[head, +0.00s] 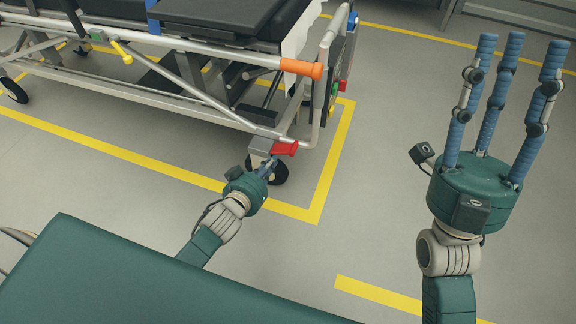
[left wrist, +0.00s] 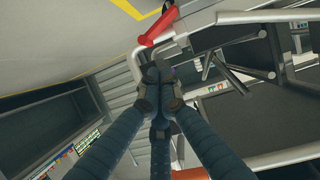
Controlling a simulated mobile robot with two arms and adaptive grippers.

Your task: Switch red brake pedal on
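The red brake pedal (head: 286,149) is at the lower end corner of the stretcher (head: 190,95), just above a black wheel (head: 275,172). My left gripper (head: 268,166) is low beside the wheel, just below the pedal. A red part that looks like the pedal (left wrist: 158,26) shows in the left wrist view, beyond the fingertips. The left fingers (left wrist: 160,78) come together with nothing visible between them. Whether they touch the pedal I cannot tell. My right gripper (head: 512,50) is raised at the right, its fingers spread and empty.
An orange handle (head: 302,68) and a grey tubular end frame (head: 326,85) stick out above the pedal. Yellow lines (head: 335,165) mark the grey floor around the stretcher. The floor between the stretcher and my right arm is clear.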

